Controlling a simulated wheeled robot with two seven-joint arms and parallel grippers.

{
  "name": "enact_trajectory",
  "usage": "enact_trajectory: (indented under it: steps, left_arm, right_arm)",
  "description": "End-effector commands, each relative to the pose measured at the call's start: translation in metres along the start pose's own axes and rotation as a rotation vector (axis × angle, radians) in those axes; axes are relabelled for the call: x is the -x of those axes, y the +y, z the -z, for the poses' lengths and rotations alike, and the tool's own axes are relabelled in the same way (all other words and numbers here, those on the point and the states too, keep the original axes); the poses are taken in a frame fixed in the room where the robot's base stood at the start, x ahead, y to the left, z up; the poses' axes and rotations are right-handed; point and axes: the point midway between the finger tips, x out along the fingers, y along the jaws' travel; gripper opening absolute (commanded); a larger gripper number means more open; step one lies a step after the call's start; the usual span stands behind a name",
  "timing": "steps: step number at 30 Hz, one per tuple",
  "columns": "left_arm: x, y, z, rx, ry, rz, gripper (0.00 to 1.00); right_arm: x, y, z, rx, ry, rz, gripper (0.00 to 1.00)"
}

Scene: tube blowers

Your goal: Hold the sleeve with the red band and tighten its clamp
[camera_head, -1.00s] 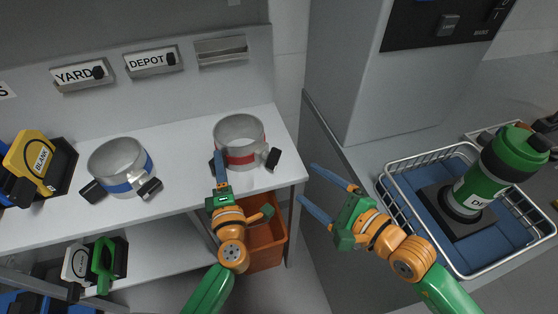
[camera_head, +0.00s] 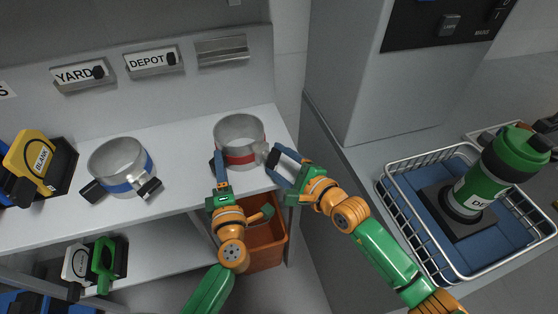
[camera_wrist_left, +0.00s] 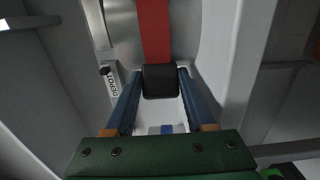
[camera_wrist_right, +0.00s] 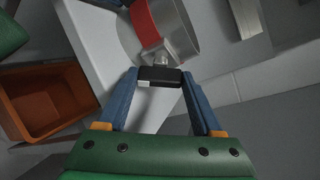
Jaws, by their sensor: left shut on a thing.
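The metal sleeve (camera_head: 238,130) with the red band (camera_head: 241,159) stands upright near the right end of the white shelf. My left gripper (camera_head: 219,168) is shut on the black block (camera_wrist_left: 160,80) at the sleeve's front left, below the red band in the left wrist view. My right gripper (camera_head: 282,168) is at the sleeve's right side, its open fingers on either side of the black clamp handle (camera_wrist_right: 160,77). A metal screw piece joins that handle to the band. The fingers partly hide the handle in the head view.
A sleeve with a blue band (camera_head: 120,166) stands to the left on the shelf. An orange bin (camera_head: 265,238) is below the shelf edge. A wire basket (camera_head: 398,218) with a green blower (camera_head: 490,175) is at the right.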

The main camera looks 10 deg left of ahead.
Motion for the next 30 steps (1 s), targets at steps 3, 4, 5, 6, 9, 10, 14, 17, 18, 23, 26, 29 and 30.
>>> enact_trajectory:
  steps: [3,4,5,6,9,10,14,17,18,23,26,29,30]
  left_arm:
    - [0.0001,-0.0005,0.0001,-0.001,0.000,0.001,0.00]
    - [0.0001,-0.0006,0.0001,-0.001,0.000,0.001,0.00]
    - [0.0001,-0.0006,0.0001,-0.001,0.000,0.001,0.00]
    - [0.0001,-0.0006,0.0001,-0.001,0.000,0.001,0.00]
    - [0.0001,-0.0007,0.0001,-0.001,0.000,0.001,0.00]
    - [0.0001,-0.0007,0.0001,-0.001,0.000,0.001,0.00]
    - [0.0001,-0.0007,0.0002,-0.001,0.000,0.001,0.00]
    - [0.0001,-0.0008,0.0002,-0.001,0.000,0.002,0.00]
    - [0.0001,-0.0008,0.0002,-0.001,0.000,0.002,0.00]
    - [0.0001,-0.0008,0.0002,-0.001,0.000,0.002,0.00]
    - [0.0001,-0.0008,0.0003,-0.001,0.001,0.002,0.00]
    - [0.0001,-0.0008,0.0003,-0.001,0.001,0.002,0.00]
    - [0.0001,-0.0008,0.0003,-0.001,0.001,0.001,0.00]
  right_arm:
    - [0.0001,0.0004,0.0002,0.000,0.000,-0.001,0.18]
    - [0.0002,0.0005,0.0002,0.000,0.000,-0.001,0.12]
    - [0.0002,0.0005,0.0002,-0.001,0.000,-0.001,0.12]
    - [0.0002,0.0005,0.0003,-0.001,0.000,-0.001,0.12]
    - [0.0002,0.0004,0.0005,-0.009,0.001,-0.005,0.12]
    - [0.0002,0.0003,0.0006,-0.014,0.001,-0.007,0.12]
    - [0.0001,-0.0003,0.0010,-0.055,0.002,-0.023,0.12]
    - [0.0001,-0.0004,0.0011,-0.109,0.002,-0.046,0.12]
    - [0.0001,-0.0003,0.0013,-0.136,0.003,-0.059,0.12]
    - [0.0000,-0.0014,0.0020,-0.264,0.004,-0.111,0.12]
    - [0.0000,-0.0021,0.0020,-0.350,0.003,-0.147,0.12]
    - [-0.0001,-0.0025,0.0024,-0.437,0.004,-0.183,0.12]
    - [-0.0001,-0.0024,0.0025,-0.471,0.004,-0.198,0.12]
